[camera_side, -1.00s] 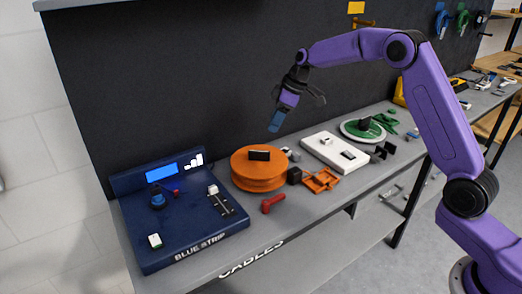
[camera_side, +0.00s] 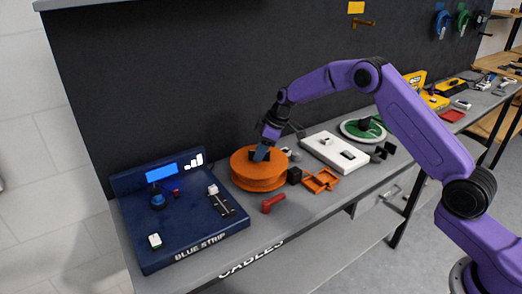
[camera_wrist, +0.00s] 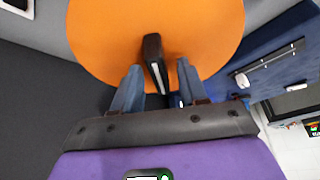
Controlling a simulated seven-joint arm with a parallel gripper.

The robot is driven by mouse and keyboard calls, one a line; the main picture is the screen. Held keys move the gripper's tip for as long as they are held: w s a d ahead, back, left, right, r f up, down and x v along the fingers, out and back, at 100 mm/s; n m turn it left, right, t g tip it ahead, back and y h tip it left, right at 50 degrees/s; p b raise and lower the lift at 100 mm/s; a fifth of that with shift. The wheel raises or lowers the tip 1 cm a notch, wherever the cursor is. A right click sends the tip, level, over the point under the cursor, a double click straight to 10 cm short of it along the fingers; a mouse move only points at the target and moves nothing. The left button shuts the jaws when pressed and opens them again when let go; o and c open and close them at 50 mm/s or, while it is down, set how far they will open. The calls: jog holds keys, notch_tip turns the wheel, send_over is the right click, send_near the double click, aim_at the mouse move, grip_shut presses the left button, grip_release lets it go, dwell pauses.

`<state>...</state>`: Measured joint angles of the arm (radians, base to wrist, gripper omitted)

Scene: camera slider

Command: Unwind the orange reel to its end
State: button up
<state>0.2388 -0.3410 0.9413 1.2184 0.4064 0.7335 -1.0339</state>
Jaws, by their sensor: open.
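The orange reel (camera_side: 257,177) lies flat on the bench, a wide round drum with a grooved side. A black upright handle (camera_wrist: 155,60) stands on its top face in the wrist view. My gripper (camera_side: 261,153) is just above the reel in the side view and hides most of the handle there. In the wrist view my gripper (camera_wrist: 160,75) is open, with one blue-grey finger on each side of the handle. Gaps show between the fingers and the handle.
A blue console (camera_side: 180,220) with a screen, knob and slider stands left of the reel. A red handle (camera_side: 272,203), an orange bracket (camera_side: 320,181) and a small black block (camera_side: 294,175) lie close by. A white box (camera_side: 334,150) stands further right. A dark wall rises behind.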

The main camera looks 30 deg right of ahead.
grip_shut()
jog(key=n+g, duration=0.1)
jog(key=n, duration=0.4)
jog(key=shift+w+d+g+y, duration=0.15)
jog(key=shift+g+y, duration=0.25)
jog(key=n+g, duration=0.2)
jog(key=n, duration=0.3)
jog(key=shift+w, duration=0.15)
jog(key=shift+n, duration=0.6)
grip_release()
